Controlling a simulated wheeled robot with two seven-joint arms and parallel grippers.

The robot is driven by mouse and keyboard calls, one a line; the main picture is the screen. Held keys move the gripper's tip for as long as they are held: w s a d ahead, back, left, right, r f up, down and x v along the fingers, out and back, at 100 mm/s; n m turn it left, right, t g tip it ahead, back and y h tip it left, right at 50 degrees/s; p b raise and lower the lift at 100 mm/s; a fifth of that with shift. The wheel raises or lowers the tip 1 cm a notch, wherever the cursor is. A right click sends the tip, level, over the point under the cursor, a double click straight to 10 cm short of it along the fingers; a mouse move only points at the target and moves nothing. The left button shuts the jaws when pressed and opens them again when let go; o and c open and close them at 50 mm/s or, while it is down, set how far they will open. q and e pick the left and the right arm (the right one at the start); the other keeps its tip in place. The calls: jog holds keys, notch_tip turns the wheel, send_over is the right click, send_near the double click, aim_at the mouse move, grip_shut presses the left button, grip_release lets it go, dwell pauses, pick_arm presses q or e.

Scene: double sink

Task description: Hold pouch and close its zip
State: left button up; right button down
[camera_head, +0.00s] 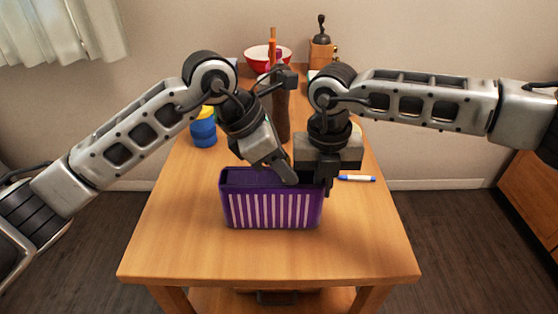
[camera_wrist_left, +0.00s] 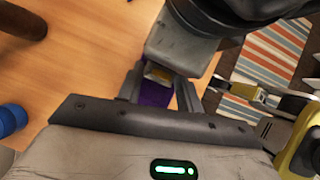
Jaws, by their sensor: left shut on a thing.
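The purple pouch (camera_head: 270,208) with white vertical stripes stands upright on the wooden table in the head view. Its top looks open on the left, and its zip cannot be made out. My left gripper (camera_head: 289,178) reaches down to the pouch's top edge and is shut on it. In the left wrist view, purple material (camera_wrist_left: 152,92) shows between the left fingers (camera_wrist_left: 158,88). My right gripper (camera_head: 328,188) points down at the pouch's top right corner, close beside the left one. Its fingertips are dark and partly hidden, so their opening is unclear.
A blue and white marker (camera_head: 357,178) lies right of the pouch. A blue jar (camera_head: 203,132) with a yellow top stands at the left edge. A red bowl (camera_head: 256,57) and a pepper mill (camera_head: 322,32) are at the back. The table's front (camera_head: 265,262) is clear.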

pick_arm(q)
jog(key=shift+s+d, duration=0.25)
jog(key=shift+d, duration=0.3)
jog(key=shift+s+d, duration=0.25)
jog(key=shift+d, duration=0.25)
jog(key=o, duration=1)
jog(key=shift+w, duration=0.1)
jog(key=shift+a+r, duration=0.15)
jog(key=shift+r, duration=0.05)
jog(key=shift+o, duration=0.6)
jog(key=w+v, duration=0.1)
jog(key=v, duration=1)
jog(key=shift+s+a, duration=0.3)
jog(key=shift+a, duration=0.15)
jog(key=a+f+x, duration=0.1)
jog(key=x, duration=0.9)
jog(key=shift+a+f, duration=0.2)
jog(key=shift+a, duration=0.05)
